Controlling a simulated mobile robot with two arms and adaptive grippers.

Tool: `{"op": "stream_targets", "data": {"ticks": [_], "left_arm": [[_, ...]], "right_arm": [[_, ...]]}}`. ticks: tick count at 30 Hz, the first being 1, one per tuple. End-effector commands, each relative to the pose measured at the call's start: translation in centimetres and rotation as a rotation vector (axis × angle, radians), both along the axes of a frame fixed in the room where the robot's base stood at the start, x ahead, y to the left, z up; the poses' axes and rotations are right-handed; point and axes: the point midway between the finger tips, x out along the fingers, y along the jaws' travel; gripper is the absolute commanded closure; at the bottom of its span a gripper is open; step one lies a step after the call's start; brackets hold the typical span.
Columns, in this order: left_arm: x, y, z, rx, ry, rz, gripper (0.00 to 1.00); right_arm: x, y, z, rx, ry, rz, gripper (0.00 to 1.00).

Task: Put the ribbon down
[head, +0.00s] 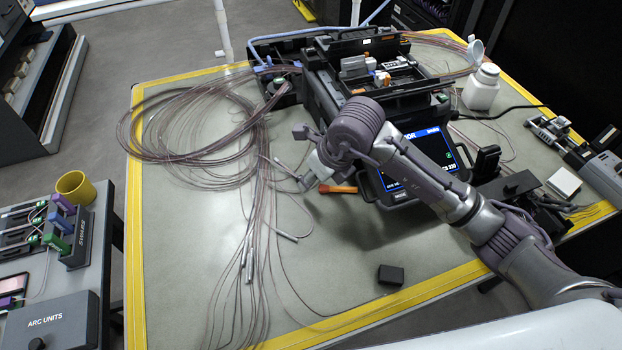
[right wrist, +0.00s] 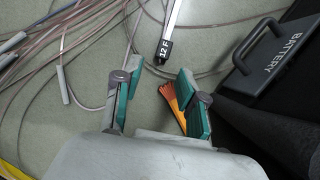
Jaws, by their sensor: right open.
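Thin brown-pink fibre ribbons (head: 190,182) lie in a big coil on the left of the grey work mat, with loose ends running to the front. Several pale sleeves (head: 250,262) lie on these ends. My right gripper (head: 300,160) is over the mat, right of the coil. My left gripper is not in view.
The splicer (head: 425,155) with its screen stands behind my right arm. An orange-handled item (head: 338,189) lies beside the gripper. A small black block (head: 391,275) and a white bottle (head: 482,88) stand on the mat. The mat's front middle is mostly clear.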

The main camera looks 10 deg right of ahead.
Motion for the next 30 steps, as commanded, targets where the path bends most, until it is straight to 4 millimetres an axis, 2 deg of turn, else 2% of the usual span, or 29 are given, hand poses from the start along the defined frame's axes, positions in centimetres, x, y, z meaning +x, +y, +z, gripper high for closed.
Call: {"op": "stream_targets", "data": {"ticks": [6,13,18,30], "left_arm": [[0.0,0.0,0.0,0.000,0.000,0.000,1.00],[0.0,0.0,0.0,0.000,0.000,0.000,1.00],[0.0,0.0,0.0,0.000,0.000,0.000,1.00],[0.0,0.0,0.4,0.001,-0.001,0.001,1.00]], "right_arm": [[-1.4,-1.3,4.6,0.000,-0.006,0.000,0.59],[-2.6,-2.3,8.1,0.000,-0.002,0.000,0.59],[-3.0,-2.6,9.1,-0.001,-0.001,0.000,0.59],[-3.0,-2.6,9.6,0.000,0.000,0.000,0.59]]}}
